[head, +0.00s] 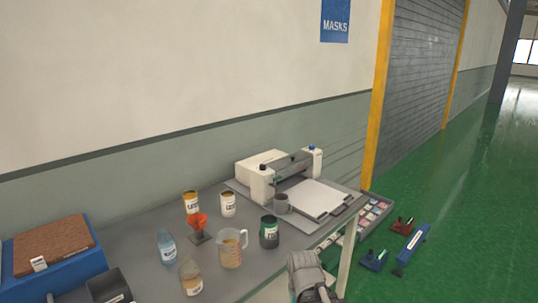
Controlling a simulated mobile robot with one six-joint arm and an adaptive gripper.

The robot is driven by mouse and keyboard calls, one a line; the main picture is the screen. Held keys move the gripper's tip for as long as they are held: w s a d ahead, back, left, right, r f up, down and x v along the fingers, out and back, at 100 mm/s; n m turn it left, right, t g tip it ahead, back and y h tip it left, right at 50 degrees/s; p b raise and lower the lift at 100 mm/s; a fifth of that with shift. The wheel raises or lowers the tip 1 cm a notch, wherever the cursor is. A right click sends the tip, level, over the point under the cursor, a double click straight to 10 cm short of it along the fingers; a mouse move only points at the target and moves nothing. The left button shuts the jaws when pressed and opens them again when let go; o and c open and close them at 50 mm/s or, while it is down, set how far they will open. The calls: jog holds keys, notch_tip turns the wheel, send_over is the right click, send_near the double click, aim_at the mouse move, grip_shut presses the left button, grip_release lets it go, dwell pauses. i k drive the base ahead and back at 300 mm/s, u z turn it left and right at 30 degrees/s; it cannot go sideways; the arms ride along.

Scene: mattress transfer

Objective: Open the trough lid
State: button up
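A white machine (262,180) with two upright end posts stands at the far right of the grey table, near the wall. A grey bar or cover (292,166) spans between the posts; it may be the trough lid, but I cannot tell whether it is shut. A grey part of my arm (306,270) shows at the bottom, in front of the table's front edge, well apart from the machine. My gripper's fingers cannot be made out at the bottom edge of the view.
Trays and tools lie right; the green floor (450,240) is clear beyond.

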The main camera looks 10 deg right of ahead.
aim_at(278, 164)
jog(key=u, duration=0.05)
jog(key=i, duration=1.4)
jog(key=z, duration=0.75)
